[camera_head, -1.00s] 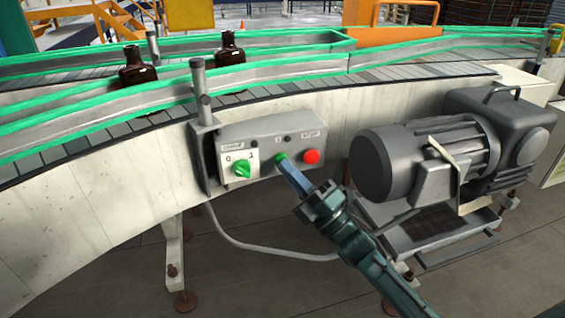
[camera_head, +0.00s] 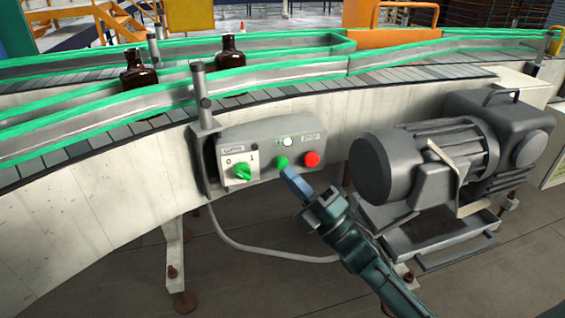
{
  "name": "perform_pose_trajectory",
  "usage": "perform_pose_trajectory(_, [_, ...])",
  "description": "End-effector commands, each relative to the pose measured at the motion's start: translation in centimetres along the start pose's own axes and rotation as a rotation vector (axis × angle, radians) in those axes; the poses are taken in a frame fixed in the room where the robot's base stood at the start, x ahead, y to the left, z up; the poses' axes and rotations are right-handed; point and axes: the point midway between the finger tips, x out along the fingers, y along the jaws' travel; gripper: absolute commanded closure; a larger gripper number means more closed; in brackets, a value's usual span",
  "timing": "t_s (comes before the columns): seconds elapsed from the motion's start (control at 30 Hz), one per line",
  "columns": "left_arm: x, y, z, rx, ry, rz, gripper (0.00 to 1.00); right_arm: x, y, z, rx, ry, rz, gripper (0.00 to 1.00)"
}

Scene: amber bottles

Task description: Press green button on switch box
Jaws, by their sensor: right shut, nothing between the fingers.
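The grey switch box (camera_head: 270,137) is mounted on the side of the conveyor. Its green button (camera_head: 282,162) sits left of a red button (camera_head: 312,159). A green rotary switch (camera_head: 242,172) is on a white plate at the box's left. A small lamp (camera_head: 288,142) above the green button shows white. My right gripper (camera_head: 289,172) is shut and empty, its tip just below and right of the green button. I cannot tell whether the tip touches the box. My left gripper is not in view.
Two amber bottles (camera_head: 139,74) (camera_head: 231,64) stand on the conveyor (camera_head: 75,149) between green-edged rails. A grey motor (camera_head: 420,160) is right of the box. A grey cable (camera_head: 262,249) hangs below it. The floor in front is open.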

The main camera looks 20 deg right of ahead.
Motion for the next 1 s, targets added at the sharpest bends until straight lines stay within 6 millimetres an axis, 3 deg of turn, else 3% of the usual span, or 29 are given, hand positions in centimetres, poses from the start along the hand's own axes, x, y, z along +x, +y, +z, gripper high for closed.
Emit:
perform_pose_trajectory(0.37, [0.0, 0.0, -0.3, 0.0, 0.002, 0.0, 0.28, -0.2, 0.2, -0.2, 0.0, 0.0, 0.0, 1.0])
perform_pose_trajectory(1.0, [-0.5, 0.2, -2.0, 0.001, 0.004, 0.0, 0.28, -3.6, 2.6, -2.6, -0.001, -0.001, 0.0, 1.0])
